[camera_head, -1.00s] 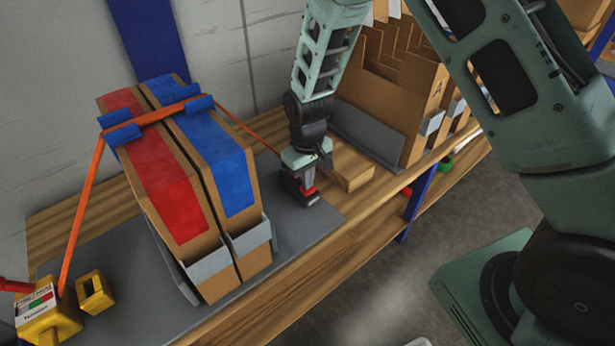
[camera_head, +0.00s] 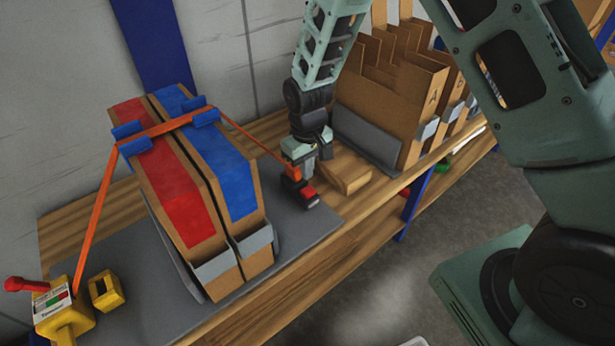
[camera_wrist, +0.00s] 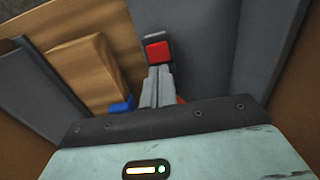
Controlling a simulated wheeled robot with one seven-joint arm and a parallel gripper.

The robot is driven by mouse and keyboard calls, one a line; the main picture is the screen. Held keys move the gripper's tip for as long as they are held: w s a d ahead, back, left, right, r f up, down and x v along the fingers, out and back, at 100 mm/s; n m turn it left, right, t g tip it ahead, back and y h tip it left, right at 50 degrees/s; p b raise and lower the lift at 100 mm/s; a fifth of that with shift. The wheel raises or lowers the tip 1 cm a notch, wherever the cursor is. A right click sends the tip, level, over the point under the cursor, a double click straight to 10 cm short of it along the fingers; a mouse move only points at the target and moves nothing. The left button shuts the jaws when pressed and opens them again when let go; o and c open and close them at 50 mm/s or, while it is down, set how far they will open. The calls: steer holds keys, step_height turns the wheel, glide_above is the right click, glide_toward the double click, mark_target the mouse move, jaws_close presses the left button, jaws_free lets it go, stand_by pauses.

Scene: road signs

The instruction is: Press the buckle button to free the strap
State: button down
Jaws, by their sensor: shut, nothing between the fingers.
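The orange strap (camera_head: 163,126) runs from a yellow tensioner (camera_head: 62,315) over two cardboard boxes, one with a red top (camera_head: 165,180) and one with a blue top (camera_head: 222,165), down to the buckle. The dark buckle (camera_head: 299,188) stands on the grey mat, with its red button (camera_head: 309,192) facing up; the button also shows in the wrist view (camera_wrist: 158,51). An orange part shows at the buckle beside my fingers. My gripper (camera_head: 306,174) is shut and empty, just behind the red button. In the wrist view its fingertips (camera_wrist: 159,72) end close to the button. I cannot tell whether they touch the buckle.
A wooden block (camera_head: 345,172) lies right of the buckle. A cardboard rack with dividers (camera_head: 385,95) stands farther right behind a grey bracket (camera_head: 365,140). A yellow block (camera_head: 106,291) sits near the tensioner. The mat (camera_head: 310,228) is clear in front of the buckle.

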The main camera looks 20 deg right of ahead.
mark_target(307, 190)
step_height(307, 190, up, 8)
stand_by(0.5)
steer(key=s+a+r+n+y+p, duration=0.15)
steer(key=s+a+r+p, duration=0.45)
steer(key=s+r, duration=0.7)
steer(key=s+r+n+p, duration=0.1)
steer(key=s+r, duration=0.2)
steer(key=s, duration=0.4)
steer(key=s+r+n+p, duration=0.1)
steer(key=s+r, duration=0.3)
steer(key=s, duration=0.4)
steer(key=shift+h+p, duration=0.45)
steer(key=shift+p, duration=0.2)
